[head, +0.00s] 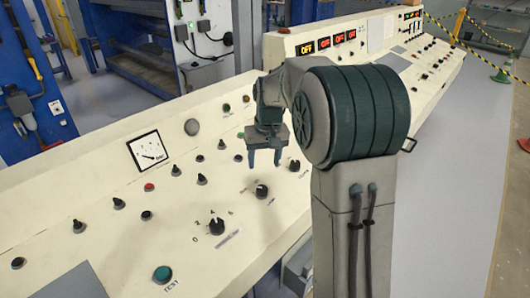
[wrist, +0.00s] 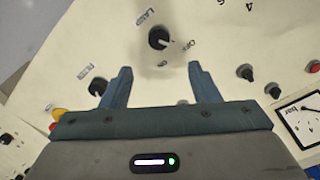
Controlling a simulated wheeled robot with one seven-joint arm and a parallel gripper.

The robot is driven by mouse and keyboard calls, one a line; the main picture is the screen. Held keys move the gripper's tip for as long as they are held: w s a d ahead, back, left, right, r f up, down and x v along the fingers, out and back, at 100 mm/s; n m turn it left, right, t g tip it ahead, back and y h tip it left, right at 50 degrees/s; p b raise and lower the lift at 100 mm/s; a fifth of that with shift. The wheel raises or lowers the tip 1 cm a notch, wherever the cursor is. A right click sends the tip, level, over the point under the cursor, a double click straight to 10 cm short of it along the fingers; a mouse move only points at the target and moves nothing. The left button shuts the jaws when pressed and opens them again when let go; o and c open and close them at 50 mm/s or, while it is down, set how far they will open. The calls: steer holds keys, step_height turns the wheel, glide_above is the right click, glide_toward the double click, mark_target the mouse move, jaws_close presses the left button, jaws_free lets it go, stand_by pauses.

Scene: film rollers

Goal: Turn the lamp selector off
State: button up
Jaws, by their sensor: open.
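The lamp selector (wrist: 158,38) is a round black knob with a pale pointer mark, on the cream sloping panel (wrist: 110,35). LAMP is lettered beside it, and an OFF mark is lettered to its right in the wrist view. Its pale mark points right, roughly towards the OFF lettering; the exact setting is hard to tell. In the head view the knob (head: 262,190) sits below my gripper (head: 264,160). In the wrist view my gripper (wrist: 162,68) has its two blue-grey fingers spread apart, with nothing between them. The knob lies beyond the fingertips, apart from them.
A larger numbered knob (head: 217,226) and a dark knob (head: 294,166) stand on either side. Several small black knobs, a red button (head: 149,187), a green TEST button (head: 162,273) and a dial gauge (head: 147,151) share the panel.

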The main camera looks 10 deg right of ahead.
steer(key=shift+s+d+r, duration=0.1)
steer(key=shift+s+r, duration=0.05)
steer(key=shift+r, duration=1.4)
